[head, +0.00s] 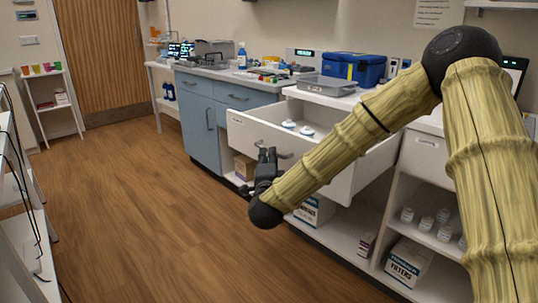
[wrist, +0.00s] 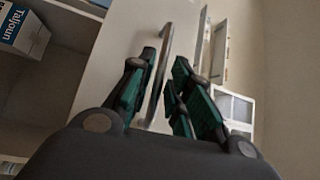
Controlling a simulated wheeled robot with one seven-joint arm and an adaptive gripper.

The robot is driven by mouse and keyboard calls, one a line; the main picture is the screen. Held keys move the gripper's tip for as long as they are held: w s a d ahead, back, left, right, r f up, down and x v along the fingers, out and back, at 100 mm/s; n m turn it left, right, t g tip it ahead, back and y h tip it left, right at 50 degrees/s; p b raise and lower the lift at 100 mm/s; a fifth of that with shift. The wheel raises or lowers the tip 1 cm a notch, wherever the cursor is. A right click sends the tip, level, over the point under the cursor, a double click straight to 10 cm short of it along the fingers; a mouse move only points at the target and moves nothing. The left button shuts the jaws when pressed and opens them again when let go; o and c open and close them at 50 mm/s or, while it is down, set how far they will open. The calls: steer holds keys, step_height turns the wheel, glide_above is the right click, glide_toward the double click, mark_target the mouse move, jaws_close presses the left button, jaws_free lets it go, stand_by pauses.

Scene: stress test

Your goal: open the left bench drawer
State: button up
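The left bench drawer (head: 243,130) is white and stands pulled well out of the bench, with small white round items (head: 289,124) inside. Its grey bar handle (wrist: 163,75) runs between my fingers in the wrist view. My gripper (head: 267,158) is at the front of this drawer in the head view. In the wrist view my gripper (wrist: 161,90) has its green-padded fingers apart on either side of the handle. The left finger is close to the bar, and a gap shows between the bar and the right fingers. My arm hides part of the drawer front in the head view.
A closed white drawer (head: 423,155) with a label is to the right. Below are open shelves with boxes (head: 409,262) and white bottles (head: 426,223). Blue cabinets (head: 205,115) stand to the left. A blue case (head: 353,68) is on the bench top. The wooden floor (head: 150,200) is clear.

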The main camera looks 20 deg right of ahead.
steer(key=v, duration=0.9)
steer(key=shift+f, duration=0.15)
steer(key=s+a+f+n+g+y, duration=0.1)
steer(key=s+f+n+g+y, duration=0.2)
steer(key=f, duration=0.8)
steer(key=s+a+f+n+g+y, duration=0.15)
steer(key=s+f+n, duration=0.4)
steer(key=f, duration=0.55)
steer(key=s+a+f+n+g+y, duration=0.1)
steer(key=s+f+n+g+y, duration=0.25)
steer(key=f, duration=0.75)
steer(key=s+d+f+n+g+h, duration=0.15)
steer(key=s+f+n+g, duration=0.35)
steer(key=s, duration=0.6)
steer(key=s+d+f+g, duration=0.25)
steer(key=s+f, duration=0.35)
steer(key=s, duration=0.5)
steer(key=s+d+f+n+g+h, duration=0.1)
steer(key=s+d+f+n+g, duration=0.2)
steer(key=s+f, duration=0.55)
step_height(320, 180, up, 35)
steer(key=s+p, duration=0.1)
steer(key=p, duration=3.2)
steer(key=shift+s+a, duration=0.25)
steer(key=shift+s, duration=0.05)
